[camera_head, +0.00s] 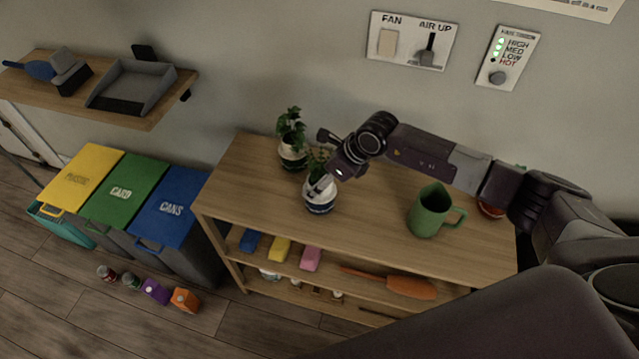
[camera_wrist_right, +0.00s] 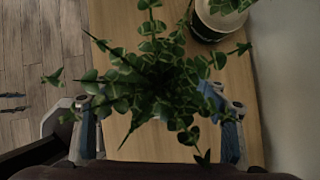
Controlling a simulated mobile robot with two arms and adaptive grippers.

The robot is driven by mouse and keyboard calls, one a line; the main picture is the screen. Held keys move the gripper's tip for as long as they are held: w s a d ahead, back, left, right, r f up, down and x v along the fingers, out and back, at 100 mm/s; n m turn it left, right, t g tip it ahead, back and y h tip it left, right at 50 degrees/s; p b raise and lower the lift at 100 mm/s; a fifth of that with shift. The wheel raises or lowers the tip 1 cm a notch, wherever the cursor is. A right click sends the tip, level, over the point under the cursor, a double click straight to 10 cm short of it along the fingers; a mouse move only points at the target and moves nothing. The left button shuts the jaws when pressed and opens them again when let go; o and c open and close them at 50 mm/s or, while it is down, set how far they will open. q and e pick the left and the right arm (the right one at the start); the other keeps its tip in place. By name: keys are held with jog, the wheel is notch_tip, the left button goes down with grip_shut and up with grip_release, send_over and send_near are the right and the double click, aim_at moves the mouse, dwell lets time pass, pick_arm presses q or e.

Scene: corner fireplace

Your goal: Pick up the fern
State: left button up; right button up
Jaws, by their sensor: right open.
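Two potted plants stand at the left end of the wooden shelf top. The front plant (camera_head: 320,160) is in a white pot with a dark blue lower band (camera_head: 320,196). The back plant (camera_head: 291,128) is leafy, in a white and dark pot (camera_head: 292,157). I cannot tell for sure which is the fern. My right gripper (camera_head: 326,162) is open at the front plant, partly hiding it. In the wrist view, the foliage (camera_wrist_right: 158,85) lies between the spread fingers (camera_wrist_right: 158,128) and hides its pot. My left gripper is not in view.
A green mug (camera_head: 430,212) stands to the right on the wooden shelf unit (camera_head: 370,215). The back pot (camera_wrist_right: 212,22) is close by in the wrist view. Sponges (camera_head: 280,248) and an orange tool (camera_head: 410,288) lie on the lower shelf. Coloured bins (camera_head: 170,210) stand left.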

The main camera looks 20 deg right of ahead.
jog(key=c, duration=1.4)
